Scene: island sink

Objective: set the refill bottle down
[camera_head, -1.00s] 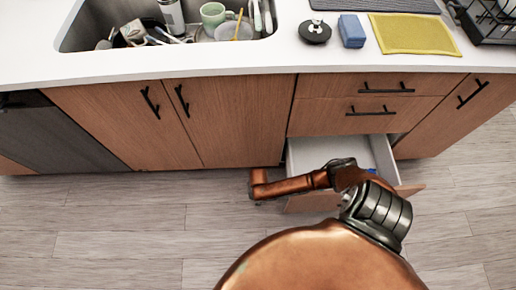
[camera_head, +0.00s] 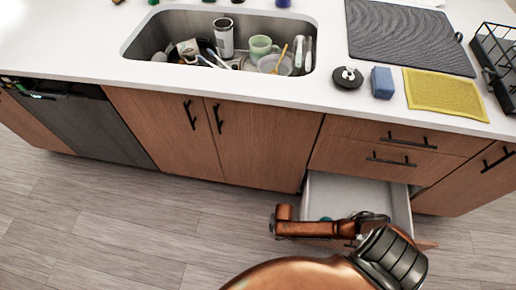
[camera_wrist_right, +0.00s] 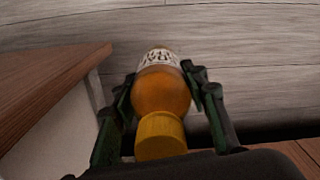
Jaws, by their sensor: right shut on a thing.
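The refill bottle (camera_wrist_right: 162,92) shows in the right wrist view, with a yellow cap toward the camera, an orange body and a patterned white label at the far end. My right gripper (camera_wrist_right: 168,95) is shut on it, with one dark finger on each side. In the head view my right arm reaches across the front of the open drawer (camera_head: 402,205); I cannot make out the bottle or the fingertips there. My left gripper is in neither view.
The sink (camera_head: 150,42) holds cups and utensils. On the counter (camera_head: 60,45) are a black stopper (camera_head: 347,78), a blue sponge (camera_head: 382,83), a yellow cloth (camera_head: 445,93), a dark mat (camera_head: 405,38) and a wire rack (camera_head: 495,65). Bare floor (camera_head: 130,225) lies at left.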

